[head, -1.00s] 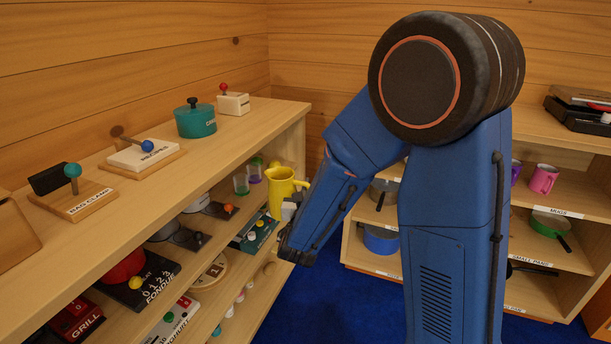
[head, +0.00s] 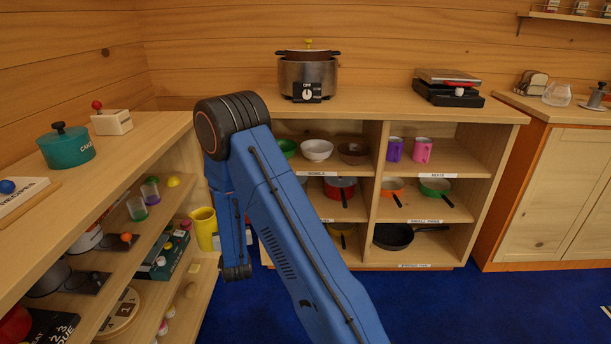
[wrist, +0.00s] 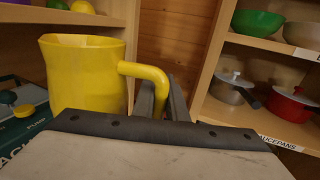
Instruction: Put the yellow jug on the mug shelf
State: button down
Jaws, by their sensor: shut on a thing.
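The yellow jug (head: 204,228) is upright at the right end of the left shelf unit in the head view, partly hidden by my arm. In the wrist view the jug (wrist: 88,75) fills the upper left, its handle toward the right. My gripper (wrist: 160,98) is shut on the jug's handle. In the head view my gripper is hidden behind my blue arm. The mug shelf (head: 462,164) is the upper right compartment of the back unit, with a label on its edge. A purple mug (head: 394,150) and a pink mug (head: 422,150) stand at its left.
Bowls, saucepans (head: 342,188) and small pans (head: 436,187) fill the neighbouring compartments. The mug shelf has free room right of the pink mug. The left unit (head: 120,165) is close to my arm. Blue floor is open in front of the back unit.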

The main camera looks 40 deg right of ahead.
aim_at(456, 162)
jog(key=k+l+u, duration=0.35)
jog(key=k+l+z, duration=0.15)
jog(key=l, duration=0.15)
jog(key=k+l+z, duration=0.35)
jog(key=l+z, duration=0.15)
jog(key=k+l+z, duration=0.15)
jog(key=l+z, duration=0.15)
jog(key=l, duration=0.15)
jog(key=l+z, duration=0.35)
jog(key=k+l, duration=0.05)
